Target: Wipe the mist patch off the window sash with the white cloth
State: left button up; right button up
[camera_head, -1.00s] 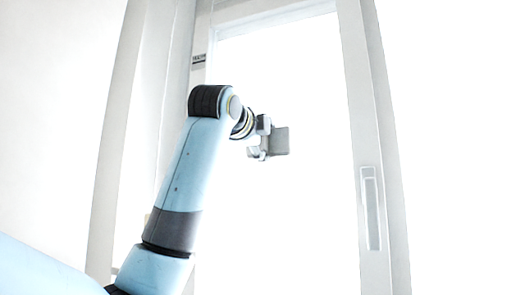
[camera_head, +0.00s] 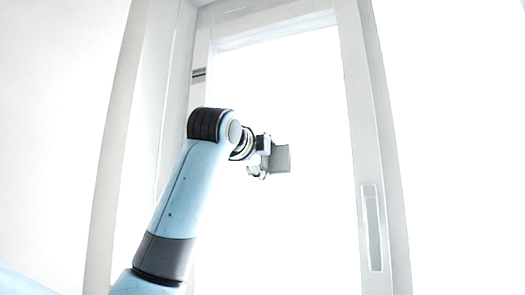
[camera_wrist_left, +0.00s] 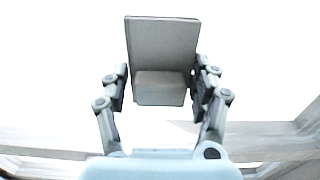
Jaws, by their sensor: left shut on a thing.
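My left gripper (camera_head: 262,158) is in front of the bright glass of the window sash (camera_head: 352,120). It is shut on the white cloth (camera_head: 283,158), which looks like a flat grey square pad in the head view. In the left wrist view the cloth (camera_wrist_left: 163,45) stands between the two fingers of the gripper (camera_wrist_left: 161,90), its block gripped at the lower part. I cannot tell whether the cloth touches the glass. No mist patch can be made out on the overexposed pane. My right gripper is in neither view.
A long recessed handle (camera_head: 371,228) sits on the sash's right stile. A pale frame post (camera_head: 125,150) and wall stand on the left. A frame bar (camera_wrist_left: 270,140) crosses the lower part of the left wrist view. The area right of the sash is washed-out white.

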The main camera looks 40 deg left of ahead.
pick_arm(q)
notch_tip(320, 180, up, 2)
jog(key=shift+r+p, duration=0.1)
jog(key=shift+p, duration=0.45)
jog(key=shift+r, duration=0.6)
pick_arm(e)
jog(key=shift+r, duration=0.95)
pick_arm(q)
notch_tip(320, 180, down, 7)
jog(key=b, duration=0.3)
jog(key=shift+r, duration=0.1)
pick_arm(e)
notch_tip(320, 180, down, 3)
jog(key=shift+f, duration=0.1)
pick_arm(q)
jog(key=shift+s, duration=0.1)
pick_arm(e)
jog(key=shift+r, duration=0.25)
